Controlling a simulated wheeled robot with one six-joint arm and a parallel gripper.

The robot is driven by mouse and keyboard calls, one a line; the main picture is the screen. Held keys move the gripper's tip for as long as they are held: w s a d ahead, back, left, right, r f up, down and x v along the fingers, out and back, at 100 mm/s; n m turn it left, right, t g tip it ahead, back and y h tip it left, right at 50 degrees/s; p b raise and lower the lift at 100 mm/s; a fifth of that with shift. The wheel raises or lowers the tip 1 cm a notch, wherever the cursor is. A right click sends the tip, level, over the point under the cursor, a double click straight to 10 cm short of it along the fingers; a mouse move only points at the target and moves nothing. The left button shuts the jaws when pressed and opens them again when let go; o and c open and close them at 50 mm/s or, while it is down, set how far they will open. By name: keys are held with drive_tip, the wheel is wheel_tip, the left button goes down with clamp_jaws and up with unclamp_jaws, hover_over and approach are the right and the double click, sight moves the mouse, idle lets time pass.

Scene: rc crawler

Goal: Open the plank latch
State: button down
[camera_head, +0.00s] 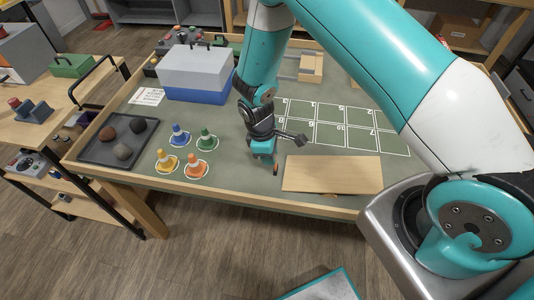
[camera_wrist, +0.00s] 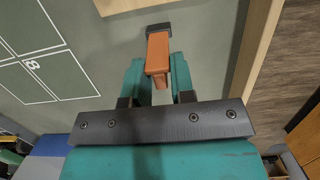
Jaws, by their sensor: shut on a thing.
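The tan plank (camera_head: 332,174) lies flat near the front edge of the table, right of my gripper. The orange latch (camera_wrist: 158,50), with a dark end piece, stands between the teal fingers of my gripper (camera_wrist: 158,78) in the wrist view. My gripper is shut on it. In the head view my gripper (camera_head: 264,158) points down beside the plank's left end, and only a small orange bit of the latch (camera_head: 276,170) shows below it. The fingers hide most of the latch there.
Several coloured cones (camera_head: 195,165) stand in white rings left of my gripper. A tray of dark stones (camera_head: 86,151) and a grey-blue box (camera_head: 195,85) are farther left. A numbered white grid (camera_head: 340,130) lies behind the plank. A wooden rim (camera_head: 215,197) borders the table.

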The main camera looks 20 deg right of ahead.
drive_tip(key=c, duration=1.2)
unclamp_jaws()
drive_tip(key=shift+o, duration=0.2)
wheel_tip(320, 180, up, 17)
drive_tip(key=w+a+b, duration=0.1)
drive_tip(key=a+b, duration=0.1)
drive_tip(key=shift+w+a+r, duration=0.15)
drive_tip(key=shift+w+a, duration=0.05)
drive_tip(key=shift+w, duration=0.15)
